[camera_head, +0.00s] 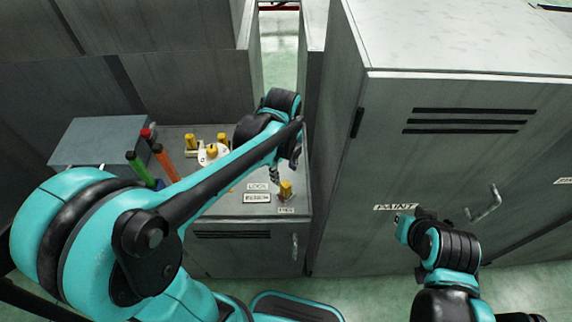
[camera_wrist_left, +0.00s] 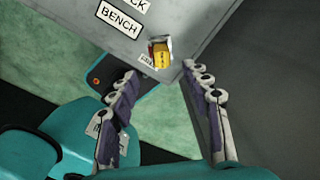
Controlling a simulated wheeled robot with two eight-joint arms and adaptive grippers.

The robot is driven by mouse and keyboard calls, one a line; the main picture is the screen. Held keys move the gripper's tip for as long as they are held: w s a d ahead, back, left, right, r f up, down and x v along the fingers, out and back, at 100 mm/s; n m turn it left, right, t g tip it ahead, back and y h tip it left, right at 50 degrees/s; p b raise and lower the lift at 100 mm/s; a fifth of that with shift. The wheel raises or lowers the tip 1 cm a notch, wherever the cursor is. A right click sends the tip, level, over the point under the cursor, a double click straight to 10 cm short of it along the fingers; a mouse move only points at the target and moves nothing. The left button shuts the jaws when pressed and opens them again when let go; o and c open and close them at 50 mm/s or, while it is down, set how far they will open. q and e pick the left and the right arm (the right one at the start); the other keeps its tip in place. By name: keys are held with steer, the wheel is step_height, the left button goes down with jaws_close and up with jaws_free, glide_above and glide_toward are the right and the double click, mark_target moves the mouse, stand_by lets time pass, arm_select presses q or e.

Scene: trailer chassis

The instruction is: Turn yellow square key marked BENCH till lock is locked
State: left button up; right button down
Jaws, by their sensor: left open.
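The yellow key (camera_head: 286,188) stands upright at the front right corner of the grey cabinet top. In the left wrist view the key (camera_wrist_left: 162,56) shows a yellow face with small dark marks beside a shiny surface. A BENCH label (camera_wrist_left: 120,20) lies next to it, with a partly cut-off label ending in CK above. My left gripper (camera_head: 285,168) is open, just behind and above the key. In the left wrist view its open fingers (camera_wrist_left: 160,76) spread either side of the key, whose top shows beyond the fingertips. I cannot tell whether they touch.
Other yellow pieces (camera_head: 191,142), a white disc (camera_head: 206,158) and coloured-handled tools (camera_head: 163,160) stand farther left on the cabinet top. A grey box (camera_head: 98,141) is at the left. A tall PAINT cabinet (camera_head: 440,150) rises close on the right. My right gripper (camera_head: 405,226) is before it.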

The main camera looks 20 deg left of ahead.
mark_target(286, 184)
arm_select(q)
steer(key=shift+w+d+f+m, duration=0.15)
steer(key=shift+w+f+m, duration=0.2)
steer(key=shift+m, duration=0.45)
step_height(286, 184, down, 8)
steer(key=shift+s+r+b, duration=0.1)
steer(key=shift+r+b, duration=0.1)
steer(key=shift+b, duration=1)
jaws_close()
steer(key=shift+m, duration=1.7)
